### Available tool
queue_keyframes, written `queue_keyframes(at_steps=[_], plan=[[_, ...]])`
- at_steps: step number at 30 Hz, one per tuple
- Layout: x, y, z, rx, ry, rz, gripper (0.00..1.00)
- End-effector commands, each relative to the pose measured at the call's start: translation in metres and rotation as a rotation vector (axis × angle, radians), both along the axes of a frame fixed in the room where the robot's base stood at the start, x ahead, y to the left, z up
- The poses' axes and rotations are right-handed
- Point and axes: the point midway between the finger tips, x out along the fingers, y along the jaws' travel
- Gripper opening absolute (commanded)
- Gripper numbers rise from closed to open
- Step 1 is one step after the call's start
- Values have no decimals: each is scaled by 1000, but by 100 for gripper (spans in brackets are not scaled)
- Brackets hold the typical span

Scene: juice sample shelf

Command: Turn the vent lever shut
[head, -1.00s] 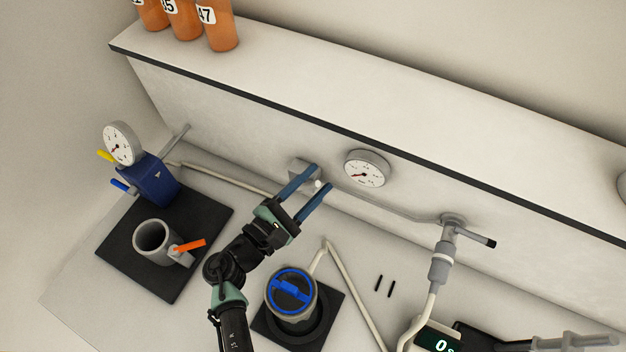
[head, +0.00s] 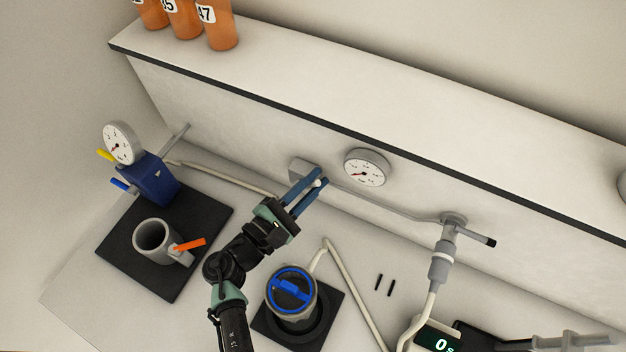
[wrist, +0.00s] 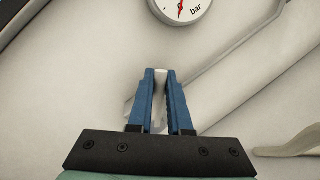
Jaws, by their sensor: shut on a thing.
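My gripper (head: 320,178) is at the wall below the shelf, with its blue fingers shut on a small pale knob (wrist: 161,73) beside a grey wall box (head: 301,169). The fingers hide most of the knob. No lever is marked as the vent lever. An orange lever (head: 190,245) sticks out of the grey cup-shaped vessel (head: 151,240) at the left. A yellow lever (head: 106,155) and a blue lever (head: 121,186) are on the dark blue block (head: 155,180). My gripper is well apart from these levers.
A round gauge (head: 367,167) is on the wall just right of my gripper, and a thin pipe runs below it. Orange bottles (head: 218,25) stand on the shelf. A grey T-handled valve (head: 451,228) is to the right.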

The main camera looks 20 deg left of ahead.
Motion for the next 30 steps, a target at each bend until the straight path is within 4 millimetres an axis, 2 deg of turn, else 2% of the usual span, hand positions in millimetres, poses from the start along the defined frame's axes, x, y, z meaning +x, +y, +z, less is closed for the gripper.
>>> queue_keyframes(at_steps=[30], plan=[[0,-1,-2,37,-1,1,0]])
